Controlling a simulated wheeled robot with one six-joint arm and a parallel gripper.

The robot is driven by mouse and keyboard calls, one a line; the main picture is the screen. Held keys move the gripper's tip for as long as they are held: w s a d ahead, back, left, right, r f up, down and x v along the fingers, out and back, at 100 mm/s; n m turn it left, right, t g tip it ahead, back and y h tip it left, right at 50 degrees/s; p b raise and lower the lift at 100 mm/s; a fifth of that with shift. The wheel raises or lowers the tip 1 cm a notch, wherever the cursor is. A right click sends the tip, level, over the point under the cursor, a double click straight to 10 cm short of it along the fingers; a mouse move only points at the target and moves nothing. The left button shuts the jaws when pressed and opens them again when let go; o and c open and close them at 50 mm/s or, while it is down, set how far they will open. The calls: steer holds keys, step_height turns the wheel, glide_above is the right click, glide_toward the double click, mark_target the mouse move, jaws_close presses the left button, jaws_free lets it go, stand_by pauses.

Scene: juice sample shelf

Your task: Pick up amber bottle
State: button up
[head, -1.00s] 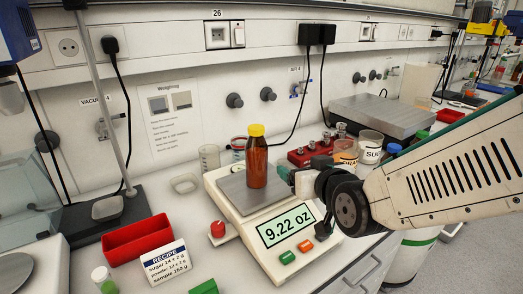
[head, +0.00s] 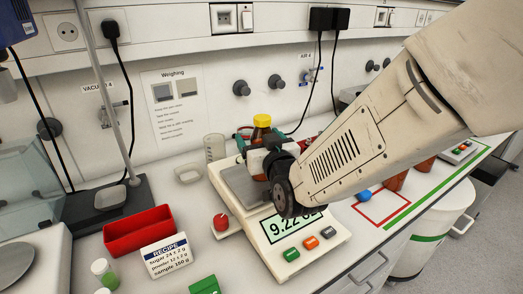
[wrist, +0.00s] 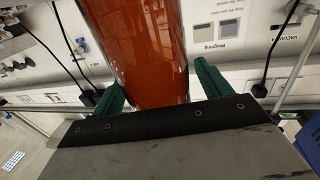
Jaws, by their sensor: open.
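The amber bottle (head: 261,136), with a yellow cap, stands upright on the weighing plate (head: 237,185) of the scale. My gripper (head: 258,152) is at the bottle and hides much of its lower body in the head view. In the wrist view, the glossy amber bottle (wrist: 145,50) fills the middle between the two green fingers of my gripper (wrist: 160,88). The jaws are open, with one finger on each side of the bottle. A narrow gap shows beside the right finger. Contact at the left finger is hard to tell.
The scale's display (head: 290,222) is partly hidden by my arm. A red tray (head: 138,230) and a recipe card (head: 166,256) are at the left. A clear beaker (head: 215,147) stands behind the scale. A red-outlined area (head: 383,220) lies to the right.

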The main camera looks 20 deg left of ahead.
steer(key=shift+w+a, duration=0.1)
steer(key=shift+c, duration=0.4)
steer(key=c, duration=1.2)
steer(key=shift+r, duration=0.1)
steer(key=shift+c, duration=0.2)
